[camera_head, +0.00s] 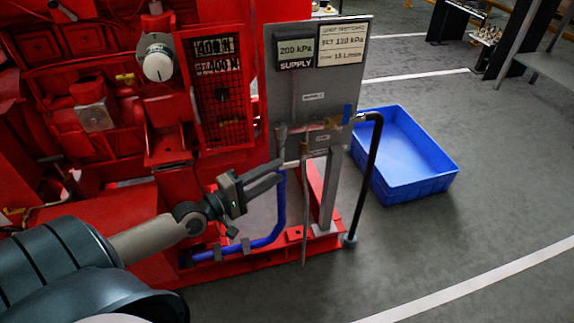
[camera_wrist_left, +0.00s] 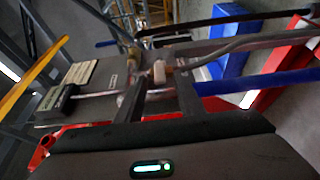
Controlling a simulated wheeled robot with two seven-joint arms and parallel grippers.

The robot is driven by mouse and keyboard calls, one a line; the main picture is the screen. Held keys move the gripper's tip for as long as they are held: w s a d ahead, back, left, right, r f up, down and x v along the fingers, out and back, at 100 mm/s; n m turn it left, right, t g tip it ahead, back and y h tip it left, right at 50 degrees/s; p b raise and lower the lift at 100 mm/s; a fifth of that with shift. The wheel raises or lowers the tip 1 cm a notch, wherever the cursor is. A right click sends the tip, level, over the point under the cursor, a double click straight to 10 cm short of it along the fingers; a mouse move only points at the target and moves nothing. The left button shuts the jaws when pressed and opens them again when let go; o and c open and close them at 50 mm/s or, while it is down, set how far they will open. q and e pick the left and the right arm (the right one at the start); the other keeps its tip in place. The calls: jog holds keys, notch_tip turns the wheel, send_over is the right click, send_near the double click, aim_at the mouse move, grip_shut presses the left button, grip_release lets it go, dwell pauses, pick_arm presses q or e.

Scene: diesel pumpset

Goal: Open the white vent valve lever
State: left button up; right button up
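A small whitish piece (camera_wrist_left: 158,72), which may be the vent valve lever, shows in the left wrist view just past and between my fingers. In the head view a pale piece (camera_head: 291,163) sits beside the fingertips on the pipework under the grey panel (camera_head: 330,85). I cannot tell for sure that it is the lever, or whether it touches a finger. My left gripper (camera_head: 281,171) reaches in from the left, its two fingers apart with a gap between them. Nothing is clearly held. My right gripper is not in view.
A blue hose (camera_head: 281,210) curves below my gripper. The red pumpset (camera_head: 110,215) fills the left. A blue crate (camera_head: 425,188) stands on the floor at right, with free floor in front.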

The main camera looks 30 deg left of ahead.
aim_at(284, 167)
pick_arm(q)
jog(key=shift+x, duration=2.55)
grip_shut()
